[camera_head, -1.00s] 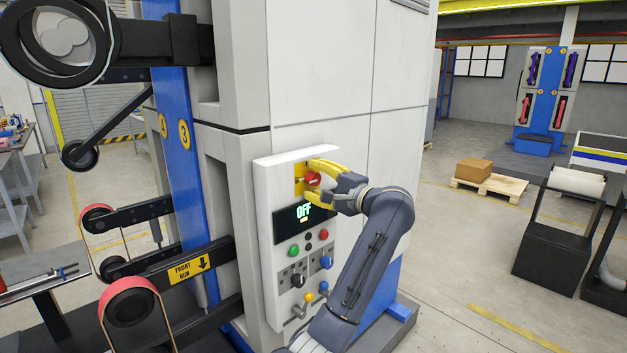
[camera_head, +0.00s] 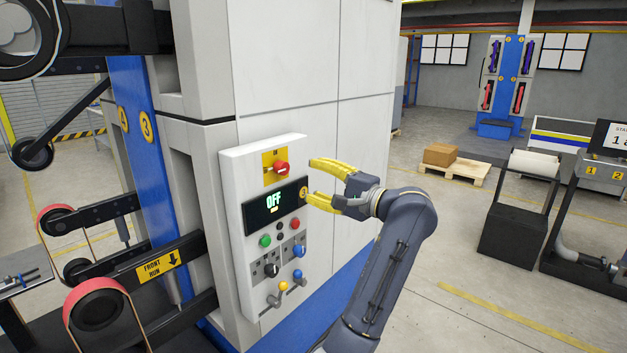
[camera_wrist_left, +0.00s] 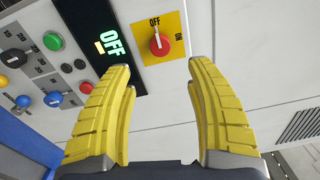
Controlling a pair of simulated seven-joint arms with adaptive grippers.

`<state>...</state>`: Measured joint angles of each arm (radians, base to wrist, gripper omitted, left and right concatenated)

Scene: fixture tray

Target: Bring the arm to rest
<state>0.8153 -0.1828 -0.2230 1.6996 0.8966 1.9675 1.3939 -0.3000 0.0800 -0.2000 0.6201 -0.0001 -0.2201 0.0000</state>
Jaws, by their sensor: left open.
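My left gripper (camera_head: 310,180) is open and empty, its two yellow fingers pointing at the machine's control panel. It stands just right of the panel, apart from the red rotary knob (camera_head: 281,168) on its yellow plate. In the left wrist view, the fingers (camera_wrist_left: 160,66) are spread wide and the red knob (camera_wrist_left: 160,44) shows beyond and between their tips, with nothing held. The display (camera_head: 262,208) below the knob reads OFF. My right gripper is not seen.
The white control panel (camera_head: 232,170) carries several buttons and knobs, including a green button (camera_head: 265,241) and a blue knob (camera_head: 298,250). Rollers with red belts (camera_head: 105,295) jut out at left. Open floor lies to the right, with a box (camera_head: 440,154) on a pallet farther back.

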